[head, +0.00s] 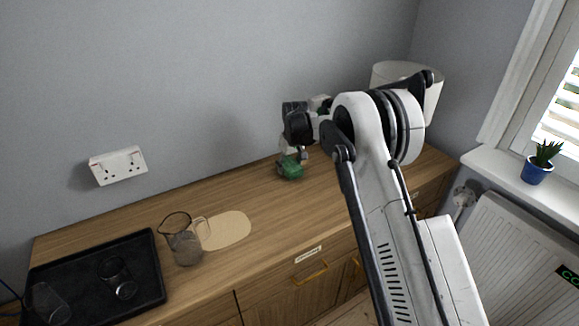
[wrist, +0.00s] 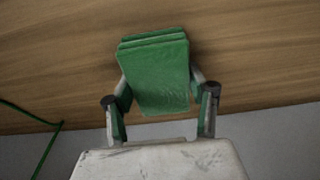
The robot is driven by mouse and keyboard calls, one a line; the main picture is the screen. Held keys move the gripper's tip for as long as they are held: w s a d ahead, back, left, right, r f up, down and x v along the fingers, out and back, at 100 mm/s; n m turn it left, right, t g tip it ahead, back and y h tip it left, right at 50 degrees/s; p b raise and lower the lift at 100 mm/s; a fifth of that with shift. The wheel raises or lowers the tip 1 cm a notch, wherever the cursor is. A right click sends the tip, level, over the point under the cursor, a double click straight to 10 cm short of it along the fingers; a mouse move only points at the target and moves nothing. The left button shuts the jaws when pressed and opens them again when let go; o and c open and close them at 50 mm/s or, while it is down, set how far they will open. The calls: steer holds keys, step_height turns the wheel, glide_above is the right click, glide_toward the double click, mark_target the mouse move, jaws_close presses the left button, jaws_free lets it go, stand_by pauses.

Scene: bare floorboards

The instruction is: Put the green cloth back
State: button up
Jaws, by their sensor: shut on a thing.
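The green cloth (wrist: 160,75) is a folded stack of layers, seen close up in the wrist view against the wooden top. My gripper (wrist: 160,100) is shut on the cloth, with one finger at each side of it. In the head view the cloth (head: 290,168) shows as a small green shape at the back of the sideboard, below my gripper (head: 293,157). I cannot tell whether it touches the wood. Part of the cloth is hidden by the gripper.
The wooden sideboard (head: 262,205) holds a black tray (head: 150,262) with glasses (head: 118,278), a glass jug (head: 183,243) and a pale oval mat (head: 230,229). A white lampshade (head: 390,75) stands behind my arm. The sideboard middle is clear. A green cord (wrist: 48,150) shows in the wrist view.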

steer(key=shift+f, duration=0.1)
steer(key=o, duration=1.2)
